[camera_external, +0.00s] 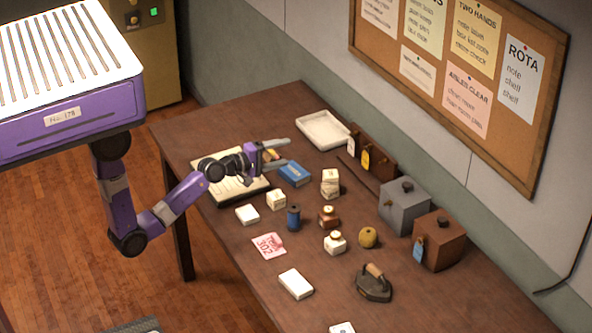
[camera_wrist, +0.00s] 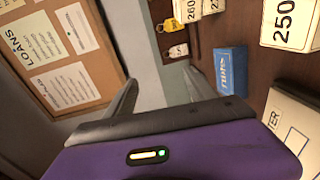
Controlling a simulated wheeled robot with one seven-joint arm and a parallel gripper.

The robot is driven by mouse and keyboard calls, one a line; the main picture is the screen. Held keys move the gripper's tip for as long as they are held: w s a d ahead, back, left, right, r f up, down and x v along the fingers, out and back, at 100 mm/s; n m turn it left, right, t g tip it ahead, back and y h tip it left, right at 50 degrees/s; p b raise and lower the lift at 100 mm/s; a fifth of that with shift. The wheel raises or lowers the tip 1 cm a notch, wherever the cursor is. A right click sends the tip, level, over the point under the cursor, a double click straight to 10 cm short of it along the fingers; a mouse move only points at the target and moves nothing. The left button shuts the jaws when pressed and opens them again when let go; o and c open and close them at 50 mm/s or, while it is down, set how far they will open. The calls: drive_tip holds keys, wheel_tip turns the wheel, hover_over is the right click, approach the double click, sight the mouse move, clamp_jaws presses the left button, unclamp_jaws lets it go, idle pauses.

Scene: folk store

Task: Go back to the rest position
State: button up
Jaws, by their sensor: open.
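My gripper (camera_external: 279,152) is open and empty above the far left part of the brown table (camera_external: 215,119). In the external view its fingers point right, over or close to a blue box (camera_external: 294,173). In the wrist view the two fingers of my gripper (camera_wrist: 158,95) are spread apart with nothing between them. The blue box also shows in the wrist view (camera_wrist: 230,70), beyond the right finger. I cannot tell the exact height of the fingers above the table. My purple arm reaches in from the left.
A ledger (camera_external: 230,182) lies under my wrist. A white tray (camera_external: 323,130) is behind the fingers. Small boxes, a blue spool (camera_external: 293,217), bottles, an iron (camera_external: 374,283), a grey box (camera_external: 405,206) and a brown box (camera_external: 440,240) crowd the table. A noticeboard (camera_external: 460,70) hangs behind.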

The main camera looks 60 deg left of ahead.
drive_tip(key=s+d+m, duration=0.2)
drive_tip(key=s+m, duration=0.4)
drive_tip(key=s, duration=0.7)
drive_tip(key=s+d+f+m+g, duration=0.1)
drive_tip(key=s+d+m, duration=0.2)
drive_tip(key=s, duration=1.1)
drive_tip(key=s+d+m+g, duration=0.1)
drive_tip(key=s+d+m, duration=0.2)
drive_tip(key=s+m, duration=0.6)
drive_tip(key=s, duration=0.4)
drive_tip(key=shift+s+f, duration=0.3)
drive_tip(key=shift+s, duration=0.05)
